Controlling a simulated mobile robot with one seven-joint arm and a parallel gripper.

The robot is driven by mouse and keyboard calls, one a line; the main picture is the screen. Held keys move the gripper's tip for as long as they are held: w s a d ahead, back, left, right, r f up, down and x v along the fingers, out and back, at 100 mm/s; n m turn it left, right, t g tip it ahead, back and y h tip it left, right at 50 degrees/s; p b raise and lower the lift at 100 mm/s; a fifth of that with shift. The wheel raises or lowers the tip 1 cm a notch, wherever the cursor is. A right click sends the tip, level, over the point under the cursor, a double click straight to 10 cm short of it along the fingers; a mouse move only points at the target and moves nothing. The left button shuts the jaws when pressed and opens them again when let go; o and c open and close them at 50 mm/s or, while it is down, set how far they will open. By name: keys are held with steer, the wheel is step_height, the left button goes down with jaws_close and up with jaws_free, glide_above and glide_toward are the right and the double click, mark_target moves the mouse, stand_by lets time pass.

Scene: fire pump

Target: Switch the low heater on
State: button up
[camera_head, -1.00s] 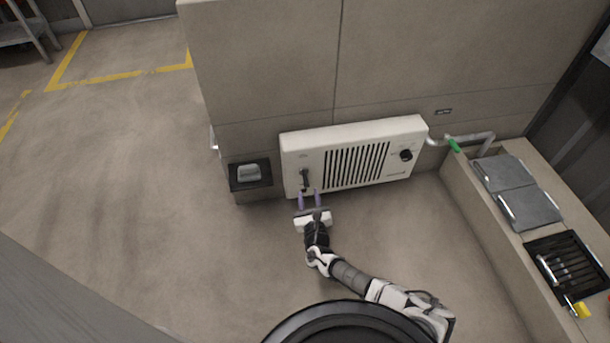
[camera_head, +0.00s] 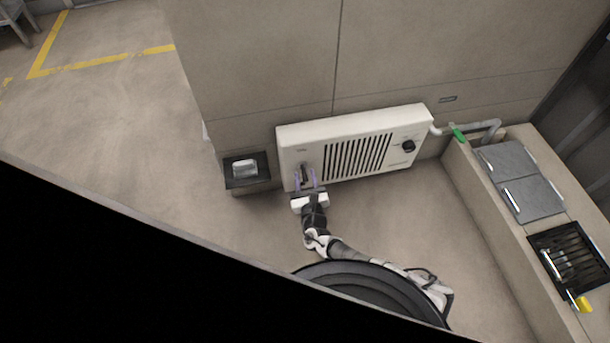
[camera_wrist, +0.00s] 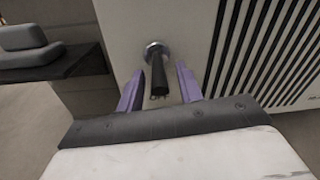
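The low heater (camera_head: 312,133) is a white box against the wall, with a black vertical grille, a black round knob (camera_head: 408,146) at its right and a dark lever switch at its lower left. In the wrist view the lever (camera_wrist: 158,76) hangs down from a round metal collar. My gripper (camera_head: 306,182) is at the heater's lower left, and its purple fingers are open on either side of the lever. In the wrist view the fingers (camera_wrist: 159,88) show a gap to the lever on both sides. Whether the fingertips touch the heater's face, I cannot tell.
A dark wall box with a grey pedal-like piece (camera_head: 245,168) sits just left of the heater. A pipe with a green handle (camera_head: 458,134) runs at the right, beside a ledge (camera_head: 484,217) with grey panels and a black grate. Floor at left is clear.

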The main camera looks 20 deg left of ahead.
jaws_close()
